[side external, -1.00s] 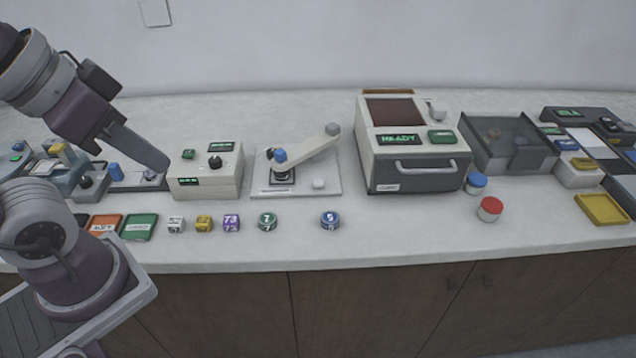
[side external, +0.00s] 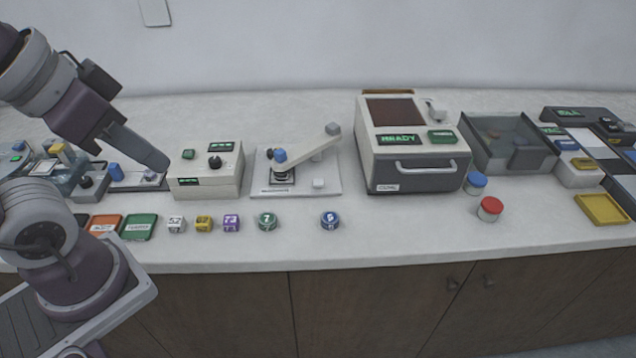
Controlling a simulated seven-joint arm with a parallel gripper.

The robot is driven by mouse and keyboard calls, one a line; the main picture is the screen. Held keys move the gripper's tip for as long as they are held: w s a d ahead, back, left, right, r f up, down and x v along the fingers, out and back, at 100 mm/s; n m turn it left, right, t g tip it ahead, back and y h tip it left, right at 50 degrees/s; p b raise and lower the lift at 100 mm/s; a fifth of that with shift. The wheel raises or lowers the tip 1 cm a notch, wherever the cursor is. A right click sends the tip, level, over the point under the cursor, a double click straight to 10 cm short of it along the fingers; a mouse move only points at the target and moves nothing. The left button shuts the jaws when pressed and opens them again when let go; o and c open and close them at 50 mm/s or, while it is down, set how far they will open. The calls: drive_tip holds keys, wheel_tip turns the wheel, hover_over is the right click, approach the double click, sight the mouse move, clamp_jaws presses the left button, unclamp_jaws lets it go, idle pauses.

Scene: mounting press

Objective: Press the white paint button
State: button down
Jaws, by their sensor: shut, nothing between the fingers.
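My gripper (side external: 162,163) is shut and empty. Its tip points down and to the right, just left of the white control box (side external: 205,181) in the picture; I cannot tell whether they touch. No button clearly marked as white paint can be made out. A small white block (side external: 319,183) sits on the base plate of the lever press (side external: 300,155). A white numbered cube (side external: 177,224) stands in the front row. The control box carries a green button (side external: 188,154), a black knob (side external: 215,162) and small green displays.
Yellow (side external: 204,223) and purple (side external: 231,223) cubes and green (side external: 267,221) and blue (side external: 330,219) discs line the front. An oven-like machine (side external: 418,178) stands centre right, with blue-lidded (side external: 477,181) and red-lidded (side external: 490,208) jars, a grey bin (side external: 512,165) and a yellow tray (side external: 601,209) beyond.

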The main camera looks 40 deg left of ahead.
drive_tip(key=w+n, duration=0.2)
drive_tip(key=w, duration=0.8)
drive_tip(key=n+t, duration=0.4)
drive_tip(key=n, duration=0.2)
hover_over(315, 184)
wheel_tip(315, 184, down, 15)
drive_tip(key=shift+r, duration=0.1)
drive_tip(key=shift+f, duration=4.4)
drive_tip(key=shift+f, duration=0.1)
drive_tip(key=shift+f, duration=0.3)
